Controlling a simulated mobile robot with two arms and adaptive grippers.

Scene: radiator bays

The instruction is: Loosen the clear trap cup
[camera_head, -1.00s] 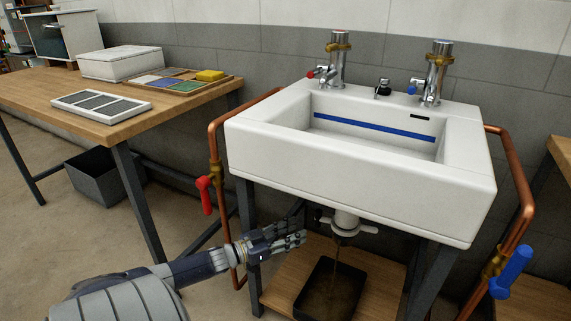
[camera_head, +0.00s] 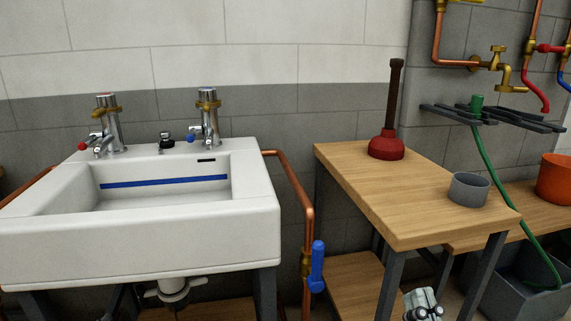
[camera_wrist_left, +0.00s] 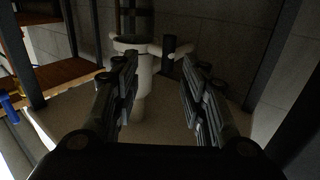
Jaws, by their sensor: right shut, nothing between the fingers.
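The trap under the basin shows in the head view as a white collar with side wings (camera_head: 172,286); the lower cup is mostly cut off by the picture's bottom edge. In the left wrist view, which looks inverted, the white trap body (camera_wrist_left: 146,72) and its winged ring (camera_wrist_left: 132,44) stand beyond my left gripper (camera_wrist_left: 158,65). That gripper is open, with a finger on either side and the trap nearer the left finger. The cup is too dark there to make out well. My right gripper (camera_head: 422,304) is shut and empty, low in front of the wooden table.
The white sink (camera_head: 140,245) is above the trap. A copper pipe with a blue valve handle (camera_head: 317,266) runs beside it. A wooden table (camera_head: 420,215) holds a red plunger (camera_head: 386,146) and a grey cup (camera_head: 469,189). A green hose (camera_head: 490,170) hangs at the right.

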